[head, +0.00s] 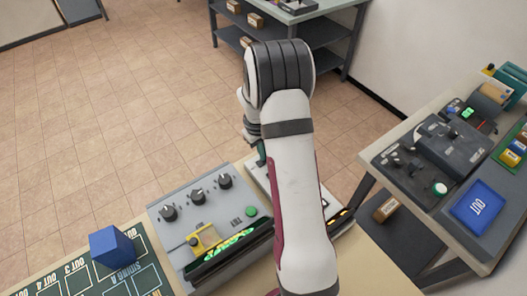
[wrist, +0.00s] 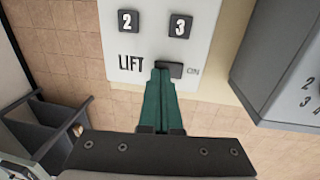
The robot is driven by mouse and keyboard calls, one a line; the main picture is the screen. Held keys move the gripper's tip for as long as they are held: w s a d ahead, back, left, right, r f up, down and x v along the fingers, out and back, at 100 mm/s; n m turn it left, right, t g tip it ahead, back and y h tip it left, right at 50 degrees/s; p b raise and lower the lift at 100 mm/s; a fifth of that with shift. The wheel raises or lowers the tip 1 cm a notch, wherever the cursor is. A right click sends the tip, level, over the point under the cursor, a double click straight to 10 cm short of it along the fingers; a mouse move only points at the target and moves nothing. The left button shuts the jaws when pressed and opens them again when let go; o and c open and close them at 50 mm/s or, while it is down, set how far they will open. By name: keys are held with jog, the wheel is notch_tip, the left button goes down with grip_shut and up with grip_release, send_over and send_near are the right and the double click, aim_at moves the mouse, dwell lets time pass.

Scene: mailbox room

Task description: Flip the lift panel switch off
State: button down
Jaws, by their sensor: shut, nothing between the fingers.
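The lift panel (wrist: 142,40) is a white plate marked LIFT in the wrist view. In the head view my arm hides most of the panel, and only a bit of my gripper (head: 260,152) shows.
Square buttons 2 (wrist: 128,21) and 3 (wrist: 180,26) lie above the switch. A grey box (wrist: 285,60) stands to the right in the wrist view. In the head view, a grey console (head: 165,236) with knobs and a blue cube (head: 112,247) stand left of my arm.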

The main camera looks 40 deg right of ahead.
jog(key=shift+d+f, duration=0.2)
jog(key=shift+f, duration=0.25)
jog(key=shift+a, duration=0.15)
jog(key=shift+a, duration=0.65)
jog(key=shift+s+a, duration=0.1)
jog(key=shift+a, duration=0.05)
notch_tip(320, 180, up, 15)
jog(key=a, duration=0.1)
jog(key=shift+w+a+f, duration=0.2)
jog(key=shift+w, duration=0.05)
